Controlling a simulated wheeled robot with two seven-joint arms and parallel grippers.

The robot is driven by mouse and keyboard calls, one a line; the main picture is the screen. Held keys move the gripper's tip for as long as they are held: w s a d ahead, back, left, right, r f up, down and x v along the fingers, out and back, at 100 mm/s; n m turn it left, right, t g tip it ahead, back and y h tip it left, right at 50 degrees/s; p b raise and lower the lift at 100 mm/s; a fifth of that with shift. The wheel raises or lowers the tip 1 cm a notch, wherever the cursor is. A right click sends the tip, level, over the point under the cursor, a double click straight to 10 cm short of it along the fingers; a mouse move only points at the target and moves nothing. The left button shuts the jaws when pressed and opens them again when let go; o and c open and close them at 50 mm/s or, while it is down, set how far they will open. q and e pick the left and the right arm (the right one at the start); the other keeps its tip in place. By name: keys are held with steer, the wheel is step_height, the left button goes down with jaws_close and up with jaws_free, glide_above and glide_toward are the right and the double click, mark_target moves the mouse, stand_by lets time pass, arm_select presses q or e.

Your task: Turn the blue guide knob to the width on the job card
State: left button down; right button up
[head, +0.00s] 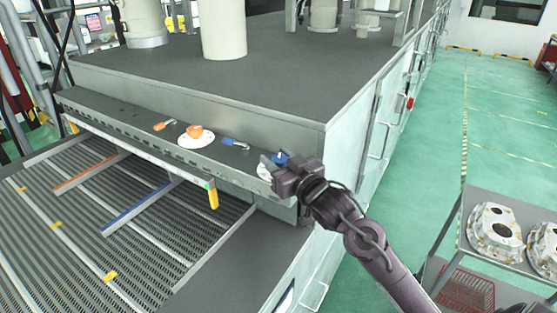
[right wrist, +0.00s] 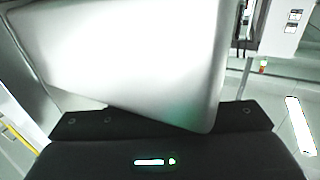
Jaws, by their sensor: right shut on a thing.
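The blue guide knob (head: 281,158) sits near the right end of the grey ledge, over a white dial (head: 264,172). My right gripper (head: 275,168) is at this knob and shut on it, hiding much of the knob and dial. I cannot read the dial's marks or the knob's setting. A blue guide rail (head: 140,208) lies slanted across the slatted bed. In the right wrist view, a large pale surface (right wrist: 130,60) fills most of the picture, and the knob cannot be made out. No job card can be read. My left gripper is not in view.
An orange knob (head: 194,131) stands on its own white dial (head: 202,142), left of the blue knob. An orange lever (head: 163,125) and a blue lever (head: 235,143) share the ledge. An orange rail (head: 86,174) crosses the bed. Castings (head: 495,232) stand on a rack at right.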

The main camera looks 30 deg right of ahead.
mark_target(285, 164)
steer(key=shift+n+g+y, duration=0.3)
steer(key=shift+n+y, duration=0.7)
steer(key=shift+y, duration=0.5)
steer(key=o, duration=1)
steer(key=shift+c, duration=0.2)
steer(key=shift+s, duration=0.1)
steer(key=shift+s+d+f, duration=0.1)
steer(key=shift+s+d, duration=0.05)
steer(key=shift+s, duration=0.1)
steer(key=b+v, duration=0.3)
steer(key=v, duration=0.3)
steer(key=shift+s+d, duration=0.1)
steer(key=shift+s, duration=0.5)
steer(key=shift+d, duration=0.1)
